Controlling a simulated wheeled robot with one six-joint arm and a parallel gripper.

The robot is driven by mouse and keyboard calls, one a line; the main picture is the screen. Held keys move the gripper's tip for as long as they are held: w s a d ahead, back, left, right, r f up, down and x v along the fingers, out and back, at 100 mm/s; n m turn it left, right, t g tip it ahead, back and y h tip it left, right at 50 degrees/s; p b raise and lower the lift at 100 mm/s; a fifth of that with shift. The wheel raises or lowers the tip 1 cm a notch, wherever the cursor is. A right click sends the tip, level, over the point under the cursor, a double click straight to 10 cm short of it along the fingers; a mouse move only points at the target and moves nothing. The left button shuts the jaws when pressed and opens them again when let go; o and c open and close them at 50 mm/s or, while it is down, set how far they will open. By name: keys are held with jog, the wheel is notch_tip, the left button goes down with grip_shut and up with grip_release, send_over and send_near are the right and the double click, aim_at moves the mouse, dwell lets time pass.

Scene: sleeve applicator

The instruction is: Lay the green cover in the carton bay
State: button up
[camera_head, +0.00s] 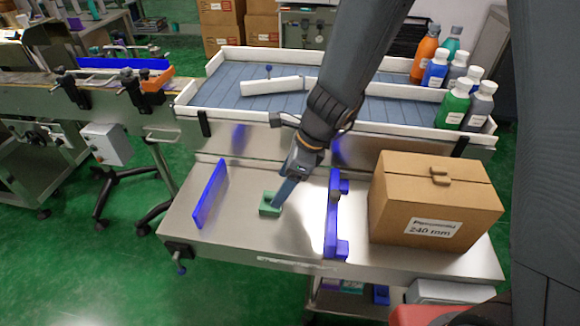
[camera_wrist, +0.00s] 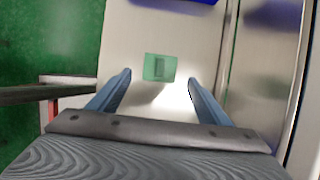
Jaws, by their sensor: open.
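The green cover (camera_head: 268,208) is a small flat block with a raised grip on top. It lies on the steel table between the blue guide plate (camera_head: 211,194) on the left and the blue rail (camera_head: 332,215) on the right. My gripper (camera_head: 277,201) reaches down from the upper right and overlaps the cover in the head view. In the wrist view, the green cover (camera_wrist: 160,67) lies between and just beyond the two blue fingers, which are apart and empty. I cannot tell which area is the carton bay; the space between the blue parts is bare apart from the cover.
A brown carton (camera_head: 435,205) labelled 240 mm stands on the table right of the blue rail. Behind is a white-walled conveyor (camera_head: 215,88) with several bottles (camera_head: 455,105) at its right end. A clamp knob (camera_head: 179,258) sticks out at the table's front left corner.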

jog(key=p+v, duration=0.1)
jog(key=v, duration=0.4)
jog(key=shift+d+r, duration=0.1)
jog(key=shift+r, duration=0.05)
dwell(0.3)
